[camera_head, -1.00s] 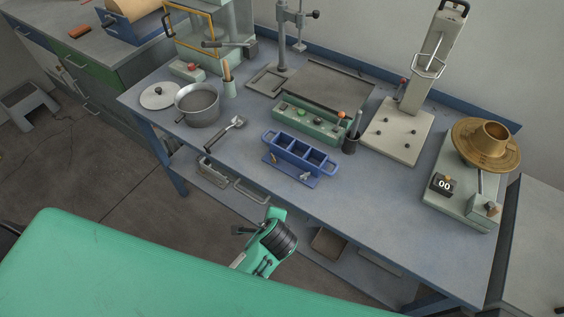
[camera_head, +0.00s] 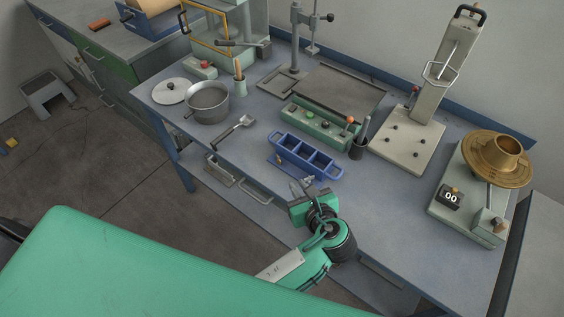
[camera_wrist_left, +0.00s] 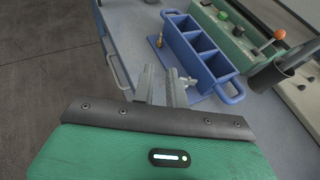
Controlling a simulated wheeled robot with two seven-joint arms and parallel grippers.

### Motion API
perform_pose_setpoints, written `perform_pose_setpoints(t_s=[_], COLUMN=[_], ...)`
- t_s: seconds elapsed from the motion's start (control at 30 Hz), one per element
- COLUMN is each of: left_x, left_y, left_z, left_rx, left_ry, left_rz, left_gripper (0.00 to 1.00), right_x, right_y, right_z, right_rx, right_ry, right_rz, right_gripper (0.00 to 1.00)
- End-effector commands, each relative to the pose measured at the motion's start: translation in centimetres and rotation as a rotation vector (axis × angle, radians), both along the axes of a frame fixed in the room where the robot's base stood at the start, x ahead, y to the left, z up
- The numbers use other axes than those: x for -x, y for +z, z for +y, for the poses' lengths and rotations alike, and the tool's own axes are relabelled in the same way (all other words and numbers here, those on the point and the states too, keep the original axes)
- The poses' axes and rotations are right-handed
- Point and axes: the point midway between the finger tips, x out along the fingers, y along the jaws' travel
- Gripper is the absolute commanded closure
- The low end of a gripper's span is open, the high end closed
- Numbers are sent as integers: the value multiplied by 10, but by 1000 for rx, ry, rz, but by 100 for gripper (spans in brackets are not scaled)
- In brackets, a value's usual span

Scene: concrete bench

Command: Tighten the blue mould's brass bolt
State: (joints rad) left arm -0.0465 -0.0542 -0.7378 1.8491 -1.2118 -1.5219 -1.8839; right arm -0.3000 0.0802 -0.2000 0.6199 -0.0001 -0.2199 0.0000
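The blue mould (camera_head: 318,159), a three-compartment box with an end handle, sits on the blue-grey bench; it also shows in the left wrist view (camera_wrist_left: 188,41). A small brass bolt (camera_wrist_left: 160,41) stands at its near side, towards the left end; it is tiny in the head view (camera_head: 280,159). A grey fitting (camera_wrist_left: 188,81) shows at the mould's other end. My left gripper (camera_head: 301,186) is over the bench's front edge, just short of the mould. Its two grey fingers (camera_wrist_left: 161,78) are apart with nothing between them. My right gripper is not in view.
A green control box (camera_head: 322,127) and a dark pen cup (camera_head: 357,149) stand behind the mould. A scoop (camera_head: 235,126) and a pot (camera_head: 208,103) lie to the left. A white-grey stand (camera_head: 408,150) is to the right. The bench front right of the mould is clear.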

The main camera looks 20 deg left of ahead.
Motion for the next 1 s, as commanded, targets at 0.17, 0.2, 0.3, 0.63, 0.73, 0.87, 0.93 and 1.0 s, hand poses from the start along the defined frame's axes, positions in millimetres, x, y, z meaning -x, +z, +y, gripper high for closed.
perform_pose_setpoints(t_s=[0.17,0.2,0.3,0.63,0.73,0.87,0.93,1.0], left_x=[-11,-16,-29,-78,-88,-97,-99,-100], left_y=[-3,-5,-12,-39,-45,-49,-51,-51], left_z=[7,11,23,62,70,76,78,79], left_rx=[-21,-21,-21,-18,-18,-15,-14,-14], left_ry=[-5,-5,-4,-4,-5,-5,-5,-5], left_rz=[3,2,2,3,3,2,3,3], left_gripper=[86,86,86,86,86,86,86,86], right_x=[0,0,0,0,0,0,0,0], right_y=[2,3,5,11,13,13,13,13], right_z=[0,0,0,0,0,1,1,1], right_rx=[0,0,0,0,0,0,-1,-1], right_ry=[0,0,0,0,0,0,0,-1], right_rz=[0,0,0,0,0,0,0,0], right_gripper=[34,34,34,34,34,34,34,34])
